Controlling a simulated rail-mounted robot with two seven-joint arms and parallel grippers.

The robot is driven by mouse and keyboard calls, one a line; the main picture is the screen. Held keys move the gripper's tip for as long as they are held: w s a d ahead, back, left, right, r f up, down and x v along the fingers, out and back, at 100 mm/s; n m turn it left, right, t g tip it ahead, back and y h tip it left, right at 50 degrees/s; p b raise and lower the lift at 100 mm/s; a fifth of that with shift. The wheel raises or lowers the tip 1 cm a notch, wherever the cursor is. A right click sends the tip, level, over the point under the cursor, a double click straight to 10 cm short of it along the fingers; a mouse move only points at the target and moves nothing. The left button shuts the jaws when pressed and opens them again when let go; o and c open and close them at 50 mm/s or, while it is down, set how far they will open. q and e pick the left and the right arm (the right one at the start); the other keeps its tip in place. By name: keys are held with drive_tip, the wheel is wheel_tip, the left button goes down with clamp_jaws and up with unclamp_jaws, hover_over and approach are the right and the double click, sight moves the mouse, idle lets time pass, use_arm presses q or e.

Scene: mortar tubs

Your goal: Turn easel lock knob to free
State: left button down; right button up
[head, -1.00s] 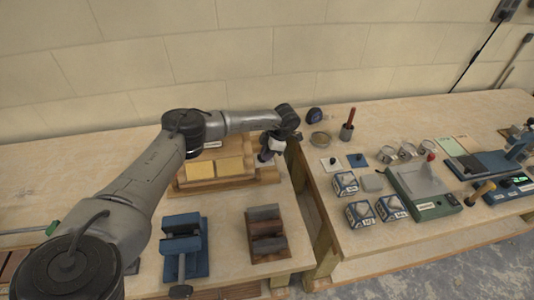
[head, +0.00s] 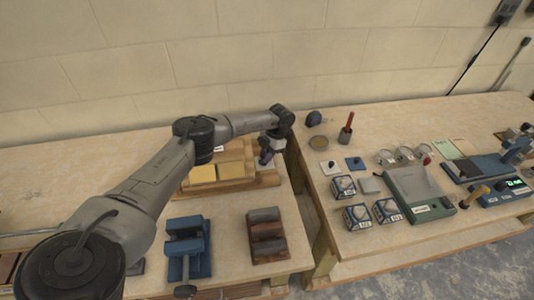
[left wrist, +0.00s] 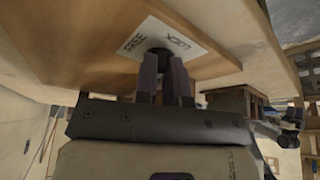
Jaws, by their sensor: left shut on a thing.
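The wooden easel (head: 233,186) stands at the back of the left bench and carries two yellow blocks (head: 203,173). Its side panel (left wrist: 225,35) fills the top of the left wrist view, with a white FREE/LOCK label (left wrist: 140,38). The dark round lock knob (left wrist: 158,54) sits at the lower edge of that label. My left gripper (left wrist: 165,70) is shut on the knob, its two dark fingers on either side of it. In the head view the left gripper (head: 265,157) is at the easel's right side, and the knob is hidden there. My right gripper is not in view.
A blue vise (head: 187,247) and a rack of dark blocks (head: 266,235) stand in front of the easel. A gap separates the left bench from the right bench (head: 400,255), which holds several blue-and-white boxes (head: 357,215), tins and a green scale (head: 418,192).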

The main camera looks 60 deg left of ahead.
use_arm(q)
drive_tip(key=n, duration=0.1)
drive_tip(key=n+h+p, duration=0.1)
drive_tip(key=n, duration=0.1)
drive_tip(key=n+p, duration=0.1)
drive_tip(key=shift+s+a+n+t+h, duration=0.1)
drive_tip(key=shift+a+n+t+h, duration=0.2)
drive_tip(key=shift+n+t, duration=0.1)
drive_tip(key=shift+n+h, duration=0.3)
drive_tip(key=shift+n, duration=0.4)
drive_tip(key=shift+a, duration=0.1)
drive_tip(key=c, duration=1.2)
unclamp_jaws()
drive_tip(key=shift+r, duration=0.1)
drive_tip(key=b+v, duration=0.1)
drive_tip(key=v, duration=1.2)
drive_tip(key=shift+a+r, duration=0.15)
drive_tip(key=shift+r, duration=0.2)
drive_tip(key=shift+s, duration=0.1)
